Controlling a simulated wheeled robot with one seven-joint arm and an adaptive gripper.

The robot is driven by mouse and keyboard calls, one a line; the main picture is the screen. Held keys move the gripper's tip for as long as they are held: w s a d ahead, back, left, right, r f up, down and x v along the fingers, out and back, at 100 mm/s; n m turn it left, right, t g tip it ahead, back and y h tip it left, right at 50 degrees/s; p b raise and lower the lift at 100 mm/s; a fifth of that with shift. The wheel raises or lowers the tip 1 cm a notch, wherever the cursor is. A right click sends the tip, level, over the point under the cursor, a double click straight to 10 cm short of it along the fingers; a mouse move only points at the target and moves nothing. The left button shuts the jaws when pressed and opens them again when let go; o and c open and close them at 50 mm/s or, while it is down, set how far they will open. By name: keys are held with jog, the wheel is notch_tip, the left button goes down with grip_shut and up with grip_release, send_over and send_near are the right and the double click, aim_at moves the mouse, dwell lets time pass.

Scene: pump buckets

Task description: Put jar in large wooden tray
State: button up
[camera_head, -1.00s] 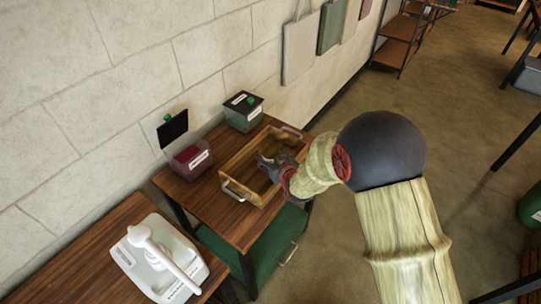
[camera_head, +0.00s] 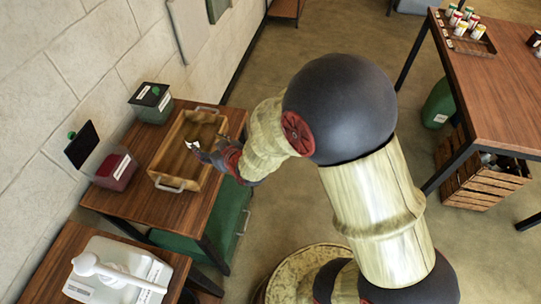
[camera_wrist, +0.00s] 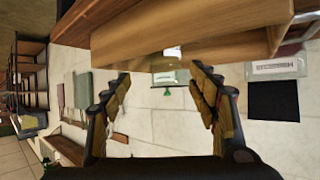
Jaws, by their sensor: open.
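The large wooden tray (camera_head: 163,168), a shallow box with metal handles, stands on the small side table in the head view. Its wooden side (camera_wrist: 200,28) fills the top of the wrist view. My gripper (camera_head: 198,149) is at the tray's right rim, fingers pointing toward the tray. In the wrist view my gripper (camera_wrist: 165,88) has its fingers spread apart, with nothing held between them. A small white thing (camera_head: 192,145) shows by the fingertips; a white thing (camera_wrist: 173,52) also shows against the tray in the wrist view. I cannot tell whether it is the jar.
A green lidded container (camera_head: 152,110) and a clear container with red contents (camera_head: 118,170) stand beside the tray. A white scale-like device (camera_head: 110,275) is on the nearer table. Several small jars (camera_head: 468,15) stand on the right table, with a wooden crate (camera_head: 470,185) below. Floor between is open.

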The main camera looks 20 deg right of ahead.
jog(key=s+d+r+m+g+h, duration=0.1)
jog(key=s+d+r+h, duration=0.1)
jog(key=s+d+r, duration=0.45)
jog(key=s+d+r+m+g+h, duration=0.1)
jog(key=s+d+r+g, duration=0.2)
jog(key=r, duration=0.6)
jog(key=s+d+r+g, duration=0.1)
jog(key=s+r, duration=0.1)
jog(key=s, duration=0.8)
jog(key=s+d+r+m+g, duration=0.1)
jog(key=s+d+r, duration=0.1)
jog(key=s, duration=0.8)
jog(key=shift+r+h, duration=0.3)
jog(key=shift+r, duration=0.25)
